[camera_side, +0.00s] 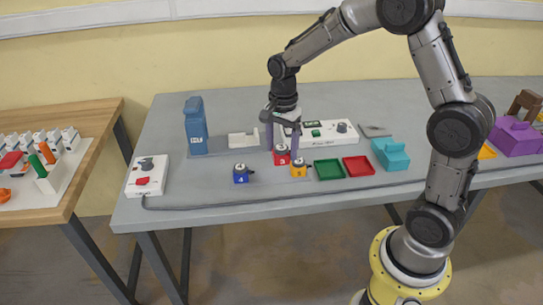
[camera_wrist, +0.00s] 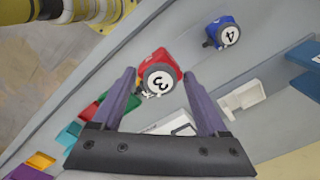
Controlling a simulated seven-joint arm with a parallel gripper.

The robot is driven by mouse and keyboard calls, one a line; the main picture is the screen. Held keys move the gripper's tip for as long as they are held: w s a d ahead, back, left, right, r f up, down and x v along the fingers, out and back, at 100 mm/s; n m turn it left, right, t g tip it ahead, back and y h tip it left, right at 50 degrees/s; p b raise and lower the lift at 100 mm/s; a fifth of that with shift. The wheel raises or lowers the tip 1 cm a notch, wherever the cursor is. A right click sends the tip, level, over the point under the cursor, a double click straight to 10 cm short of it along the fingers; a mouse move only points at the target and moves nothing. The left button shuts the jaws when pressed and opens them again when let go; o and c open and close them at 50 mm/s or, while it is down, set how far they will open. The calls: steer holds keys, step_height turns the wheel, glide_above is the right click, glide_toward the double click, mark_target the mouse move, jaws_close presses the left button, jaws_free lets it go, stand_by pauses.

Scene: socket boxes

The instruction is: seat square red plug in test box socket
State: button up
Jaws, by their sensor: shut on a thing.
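A red block marked 3 (camera_side: 281,157) stands on the grey table; it also shows in the wrist view (camera_wrist: 167,62), with a round white label on its top. My gripper (camera_side: 282,140) points down over it; in the wrist view the gripper's fingertips (camera_wrist: 159,73) lie on either side of it. The jaws are shut on this red block; the contact itself is hard to see. A white box with a small green display and a knob (camera_side: 339,128) is behind it. A second white box (camera_side: 147,178) with a red piece on top is at the left. No socket opening is clearly visible.
A blue block marked 4 (camera_side: 240,175) and a yellow block (camera_side: 299,171) stand close by. Green (camera_side: 328,169) and red (camera_side: 358,166) trays and a teal block (camera_side: 391,156) are to the right. A blue tower (camera_side: 195,127) and white bracket (camera_side: 243,140) are behind left. A cable runs along the front.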

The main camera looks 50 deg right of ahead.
steer(key=s+a+r, duration=0.2)
steer(key=s+r, duration=0.2)
steer(key=s, duration=0.5)
steer(key=w+d+r+n, duration=0.1)
steer(key=w+d+r, duration=0.1)
steer(key=w+d, duration=0.35)
steer(key=w+d+r, duration=0.3)
steer(key=w, duration=0.5)
steer(key=w+d+f, duration=0.4)
steer(key=w+d, duration=0.2)
steer(key=d, duration=0.3)
steer(key=shift+m, duration=0.7)
steer(key=shift+s+d+f, duration=0.1)
steer(key=shift+d+f, duration=0.8)
steer(key=shift+f, duration=0.9)
steer(key=shift+s+d+f, duration=0.1)
steer(key=shift+d+f, duration=0.85)
steer(key=shift+f, duration=0.8)
steer(key=shift+s+d+f, duration=0.1)
steer(key=shift+d+f, duration=0.8)
steer(key=shift+f, duration=0.9)
steer(key=shift+f, duration=0.15)
